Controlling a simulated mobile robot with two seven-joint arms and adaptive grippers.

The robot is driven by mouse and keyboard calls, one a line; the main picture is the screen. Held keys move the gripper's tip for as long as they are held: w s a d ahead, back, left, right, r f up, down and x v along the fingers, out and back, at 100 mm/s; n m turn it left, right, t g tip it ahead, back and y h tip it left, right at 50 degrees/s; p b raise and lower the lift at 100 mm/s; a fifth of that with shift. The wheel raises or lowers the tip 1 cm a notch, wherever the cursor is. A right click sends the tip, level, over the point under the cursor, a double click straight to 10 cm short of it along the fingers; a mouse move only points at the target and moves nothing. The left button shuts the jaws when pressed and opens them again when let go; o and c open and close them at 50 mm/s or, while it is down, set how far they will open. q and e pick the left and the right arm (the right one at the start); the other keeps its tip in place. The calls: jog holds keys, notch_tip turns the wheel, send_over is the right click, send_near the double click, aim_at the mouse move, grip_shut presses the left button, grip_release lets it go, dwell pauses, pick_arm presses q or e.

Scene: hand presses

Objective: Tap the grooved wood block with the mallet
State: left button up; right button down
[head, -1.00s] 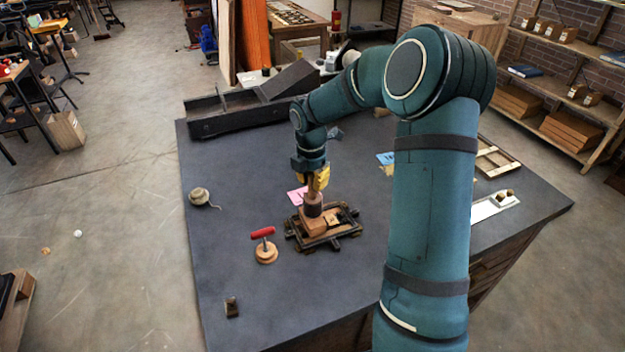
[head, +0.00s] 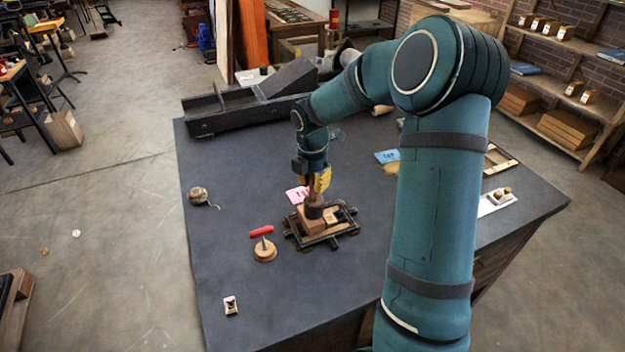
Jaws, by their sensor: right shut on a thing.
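My right gripper (head: 319,184), with yellow fingers, is shut on the mallet (head: 314,208). The mallet's dark brown head hangs below the fingers, and its handle is mostly hidden between them. The mallet head is right over the wood block (head: 309,222) and looks to be at its top; I cannot tell whether they touch. The block sits inside a dark metal frame (head: 347,228) on the table. Its groove is too small or too covered to make out. My left gripper is not in view.
A red-handled tool on a round wooden base (head: 264,252) stands left of the frame on the dark table (head: 225,255). A pink card (head: 297,194) lies behind. A twine ball (head: 198,194) is at left. A long dark bench tool (head: 245,108) lines the back edge. The left side has free room.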

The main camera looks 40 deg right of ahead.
jog(key=shift+f, duration=0.1)
jog(key=shift+f+b, duration=0.75)
jog(key=shift+f, duration=0.4)
jog(key=shift+r+p, duration=1.55)
jog(key=shift+r, duration=0.15)
jog(key=shift+f, duration=0.1)
jog(key=shift+w, duration=0.1)
jog(key=w, duration=0.1)
jog(key=w+d, duration=0.1)
jog(key=w+p, duration=0.1)
jog(key=shift+w+d+f, duration=0.15)
jog(key=shift+w+f, duration=0.2)
